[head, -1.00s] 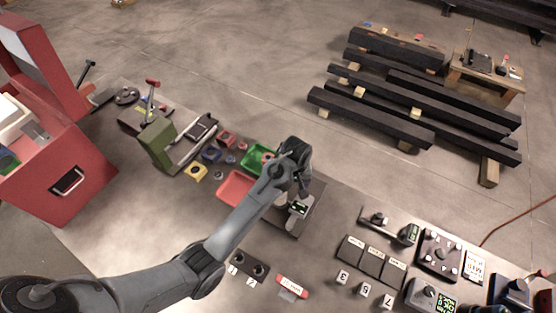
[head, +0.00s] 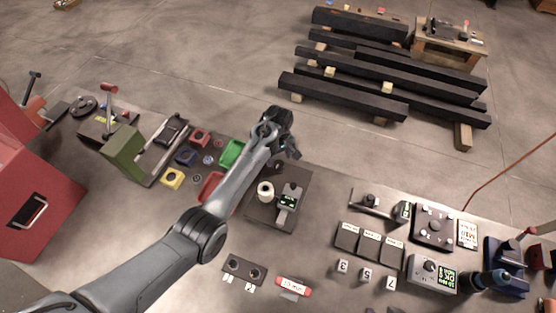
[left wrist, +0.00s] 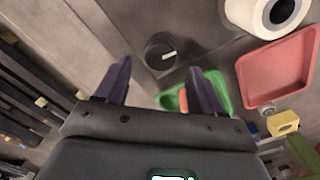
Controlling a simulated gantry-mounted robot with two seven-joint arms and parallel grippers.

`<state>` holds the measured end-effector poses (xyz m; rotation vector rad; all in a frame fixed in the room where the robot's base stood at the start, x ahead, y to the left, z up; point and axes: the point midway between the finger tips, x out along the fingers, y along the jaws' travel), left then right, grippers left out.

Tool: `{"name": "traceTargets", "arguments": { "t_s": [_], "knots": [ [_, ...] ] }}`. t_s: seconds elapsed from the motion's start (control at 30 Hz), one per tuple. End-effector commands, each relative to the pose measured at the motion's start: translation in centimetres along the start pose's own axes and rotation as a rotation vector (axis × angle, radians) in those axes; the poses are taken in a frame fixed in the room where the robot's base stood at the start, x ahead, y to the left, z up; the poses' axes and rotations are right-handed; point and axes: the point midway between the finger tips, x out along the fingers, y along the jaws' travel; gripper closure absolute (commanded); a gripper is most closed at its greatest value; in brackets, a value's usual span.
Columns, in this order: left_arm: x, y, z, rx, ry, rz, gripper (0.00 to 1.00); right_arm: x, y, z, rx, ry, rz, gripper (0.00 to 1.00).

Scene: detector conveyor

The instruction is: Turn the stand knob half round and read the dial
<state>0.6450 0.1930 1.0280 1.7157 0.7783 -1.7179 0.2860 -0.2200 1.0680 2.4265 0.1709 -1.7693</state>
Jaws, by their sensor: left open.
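The stand has a dark base plate (head: 266,213) near the table's middle. A grey dial unit (head: 289,194) with a small green-lit display stands on it; its digits are too small to read. A white hollow cylinder (head: 265,190) stands beside it, also at the upper right of the left wrist view (left wrist: 236,14). A dark round knob (left wrist: 156,60) with a white mark shows in the left wrist view. My left gripper (head: 292,151) is over the stand's far edge. In the left wrist view its purple fingers (left wrist: 160,85) are apart and empty, with the knob beyond the gap between them.
A green tray (head: 231,153) and a red tray (head: 211,186) lie left of the stand. A two-hole block (head: 245,268) and red-ended tag (head: 293,287) lie in front. Dark pads (head: 369,244) and control boxes (head: 433,226) stand right. Bare table separates them from the stand.

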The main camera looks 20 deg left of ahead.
Motion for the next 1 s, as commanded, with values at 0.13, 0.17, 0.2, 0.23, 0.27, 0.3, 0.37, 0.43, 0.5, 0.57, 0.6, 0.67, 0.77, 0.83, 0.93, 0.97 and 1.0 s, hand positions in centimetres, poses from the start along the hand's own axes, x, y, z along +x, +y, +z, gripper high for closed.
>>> {"name": "traceTargets", "arguments": {
  "t_s": [0.13, 0.17, 0.2, 0.23, 0.27, 0.3, 0.37, 0.43, 0.5, 0.57, 0.6, 0.67, 0.77, 0.83, 0.93, 0.97, 1.0],
  "knots": [
    [1.9, 0.0, 0.0, 0.001, 0.000, -0.001, 0.32, 0.2, -0.1, 0.0, 0.003, 0.001, -0.002, 0.50],
    [2.2, 0.0, 0.0, 0.001, 0.000, -0.001, 0.32, 0.2, -0.1, 0.0, 0.004, 0.001, -0.003, 0.50],
    [2.4, 0.0, 0.0, 0.002, 0.000, 0.000, 0.32, 0.2, -0.1, 0.0, 0.004, 0.001, -0.003, 0.50],
    [2.6, 0.0, 0.0, 0.002, 0.001, 0.000, 0.32, 0.2, -0.1, 0.0, 0.005, 0.001, -0.004, 0.50],
    [2.8, 0.0, 0.0, 0.002, 0.001, 0.000, 0.32, 0.2, -0.1, 0.0, 0.006, 0.001, -0.005, 0.50],
    [3.0, 0.0, 0.0, 0.002, 0.000, 0.000, 0.32, 0.2, -0.2, 0.0, 0.007, 0.001, -0.006, 0.50],
    [3.1, 0.0, 0.0, 0.002, 0.001, 0.000, 0.32, 0.2, -0.2, 0.0, 0.008, 0.002, -0.007, 0.50],
    [3.2, 0.0, 0.0, 0.002, 0.001, 0.001, 0.32, 0.2, -0.2, 0.0, 0.010, 0.002, -0.008, 0.50],
    [3.2, 0.0, 0.0, 0.001, 0.001, 0.001, 0.32, 0.2, -0.3, 0.0, 0.011, 0.002, -0.009, 0.50],
    [3.2, 0.0, 0.0, 0.001, 0.001, 0.001, 0.32, 0.2, -0.3, 0.0, 0.011, 0.002, -0.009, 0.50],
    [3.2, 0.0, 0.0, 0.001, 0.001, 0.001, 0.32, 0.2, -0.3, 0.0, 0.011, 0.003, -0.009, 0.50],
    [3.2, 0.0, 0.0, 0.001, 0.001, 0.001, 0.33, 0.2, -0.3, 0.0, 0.011, 0.003, -0.009, 0.50],
    [3.2, 0.0, 0.0, 0.001, 0.001, 0.001, 0.49, 0.2, -0.3, -0.1, 0.011, 0.003, -0.009, 0.50],
    [3.2, 0.0, 0.0, 0.001, 0.001, 0.001, 0.59, 0.2, -0.3, -0.1, 0.011, 0.003, -0.009, 0.50],
    [3.2, 0.0, 0.0, 0.001, 0.001, 0.001, 0.75, 0.2, -0.3, -0.1, 0.010, 0.003, -0.008, 0.50],
    [3.2, 0.0, 0.0, 0.001, 0.001, 0.001, 0.79, 0.2, -0.3, -0.1, 0.010, 0.003, -0.008, 0.50],
    [3.2, 0.0, 0.0, 0.001, 0.001, 0.001, 0.86, 0.2, -0.2, -0.1, 0.009, 0.003, -0.007, 0.50]
  ]
}}
